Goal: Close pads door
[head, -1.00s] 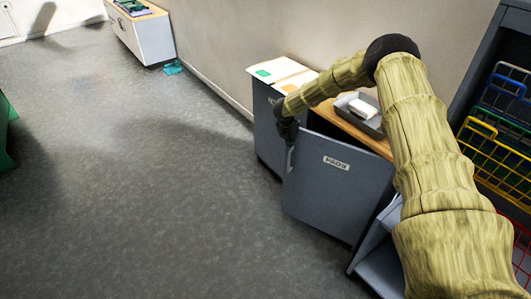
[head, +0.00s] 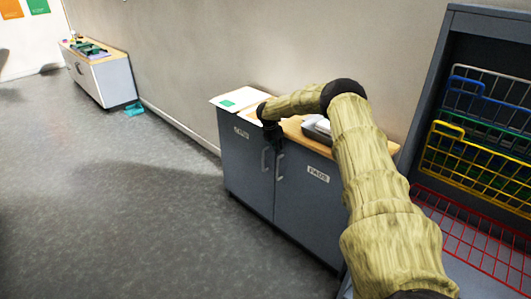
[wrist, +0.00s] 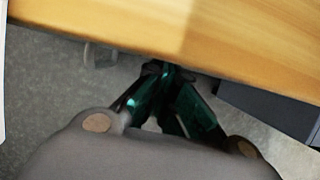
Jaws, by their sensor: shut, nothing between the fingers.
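The grey PADS door (head: 308,215) is the right-hand door of a low cabinet in the head view. It stands upright and looks about flush with the left door, though a small gap cannot be ruled out. Its bar handle (head: 280,164) is beside the left door's handle (head: 265,159). My gripper (head: 273,143) is shut and empty, in front of the cabinet just above the handles. In the wrist view my gripper (wrist: 165,75) points at the front edge of the wooden top, and a dark grey panel (wrist: 270,108) shows under that edge.
The cabinet's wooden top (head: 295,130) holds a grey tray (head: 318,129) and a paper sheet with a green patch (head: 238,100). A rack with coloured wire baskets (head: 475,150) stands at right. The floor at left is clear.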

